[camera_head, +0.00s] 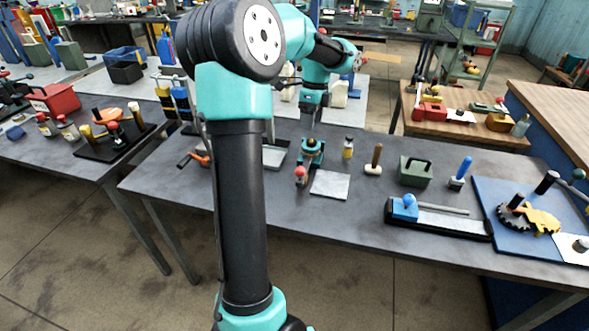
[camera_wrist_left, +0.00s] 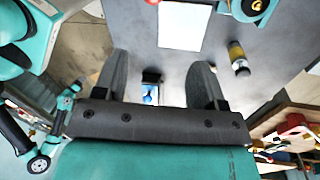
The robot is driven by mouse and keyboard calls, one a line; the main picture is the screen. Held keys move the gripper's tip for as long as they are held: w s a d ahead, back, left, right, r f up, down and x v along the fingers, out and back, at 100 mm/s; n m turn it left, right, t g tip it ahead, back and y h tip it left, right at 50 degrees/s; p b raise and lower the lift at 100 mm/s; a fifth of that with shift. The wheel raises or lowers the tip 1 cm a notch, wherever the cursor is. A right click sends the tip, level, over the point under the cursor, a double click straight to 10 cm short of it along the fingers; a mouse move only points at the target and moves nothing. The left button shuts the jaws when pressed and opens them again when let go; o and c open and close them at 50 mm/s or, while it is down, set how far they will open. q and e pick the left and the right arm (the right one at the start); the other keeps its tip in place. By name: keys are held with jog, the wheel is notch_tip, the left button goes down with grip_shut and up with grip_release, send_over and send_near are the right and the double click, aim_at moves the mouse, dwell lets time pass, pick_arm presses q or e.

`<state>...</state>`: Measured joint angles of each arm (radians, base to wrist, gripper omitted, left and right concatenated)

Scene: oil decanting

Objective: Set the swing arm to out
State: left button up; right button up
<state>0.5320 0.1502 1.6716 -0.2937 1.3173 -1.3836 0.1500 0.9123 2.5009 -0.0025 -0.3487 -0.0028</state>
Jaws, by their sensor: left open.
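A small teal device (camera_head: 312,148) stands on the grey table, with a red ball knob (camera_head: 300,171) at its front. I take the knobbed part for the swing arm; its exact setting is too small to tell. My left gripper (camera_head: 313,119) hangs above the device in the head view, fingers down. In the left wrist view its two grey fingers (camera_wrist_left: 157,72) are spread apart with nothing held. There the teal device (camera_wrist_left: 250,8) is cut off by the top edge, and a red knob (camera_wrist_left: 153,2) barely shows. My right gripper is not in view.
My own arm hides part of the table's left.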

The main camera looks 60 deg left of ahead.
aim_at(301, 167)
pick_arm(q)
jog(key=shift+s+a+r, duration=0.15)
jog(key=shift+s+r, duration=0.05)
jog(key=shift+s, duration=0.2)
jog(key=shift+s+a+r, duration=0.15)
jog(key=shift+s, duration=0.2)
jog(key=shift+f, duration=0.15)
jog(key=s+f, duration=0.1)
jog(key=f, duration=0.4)
jog(key=d+f, duration=0.1)
jog(key=f, duration=0.5)
jog(key=s+d+f, duration=0.1)
jog(key=f, duration=0.5)
jog(key=shift+s, duration=0.35)
jog(key=shift+c, duration=0.3)
jog(key=shift+r, duration=0.1)
grip_shut()
